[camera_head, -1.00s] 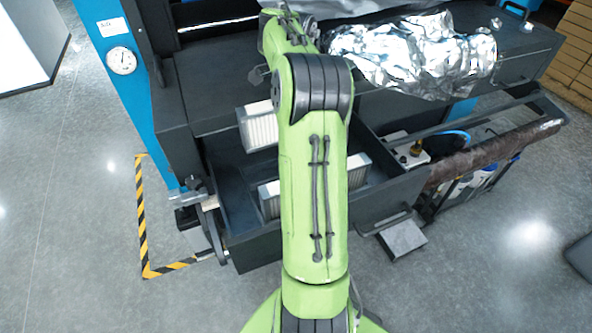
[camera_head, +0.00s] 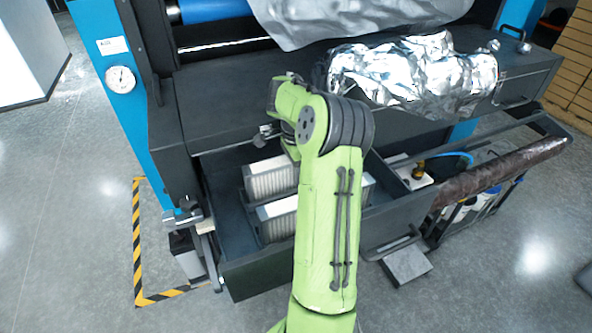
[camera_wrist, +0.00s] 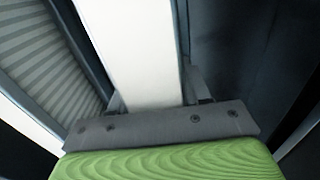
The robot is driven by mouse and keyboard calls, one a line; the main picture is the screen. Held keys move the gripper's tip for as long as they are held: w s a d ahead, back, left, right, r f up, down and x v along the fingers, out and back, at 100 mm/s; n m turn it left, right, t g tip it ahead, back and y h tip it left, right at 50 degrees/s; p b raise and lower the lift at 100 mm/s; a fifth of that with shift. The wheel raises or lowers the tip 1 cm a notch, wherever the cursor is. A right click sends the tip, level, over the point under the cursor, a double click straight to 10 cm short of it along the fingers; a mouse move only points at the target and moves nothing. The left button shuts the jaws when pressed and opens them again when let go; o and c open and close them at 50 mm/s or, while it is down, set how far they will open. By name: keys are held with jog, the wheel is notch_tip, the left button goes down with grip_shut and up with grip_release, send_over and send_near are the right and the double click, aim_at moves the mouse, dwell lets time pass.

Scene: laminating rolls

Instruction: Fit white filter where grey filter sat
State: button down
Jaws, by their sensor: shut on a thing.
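My gripper (camera_wrist: 156,102) is shut on the white filter (camera_wrist: 130,45), whose pale flat edge runs between the fingers in the wrist view. In the head view the white filter (camera_head: 268,178) is the rear of two pleated blocks, low inside the open drawer (camera_head: 262,272). Its right end and my fingers are hidden behind my arm. A second pleated filter (camera_head: 277,222) stands nearer the drawer's front, partly behind my arm. A grey-looking pleated face (camera_wrist: 45,50) shows at the left in the wrist view. I cannot tell whether the held filter is fully seated.
Crumpled silver foil (camera_head: 415,75) lies on the machine's dark top above the drawer. A fitting with a blue hose (camera_head: 420,170) is right of the filters. A brown roll (camera_head: 495,180) lies along the right. Striped floor tape (camera_head: 138,245) is at the left.

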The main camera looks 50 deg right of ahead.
jog(key=shift+f+b, duration=0.4)
jog(key=c, duration=0.5)
grip_release()
jog(key=shift+r, duration=0.1)
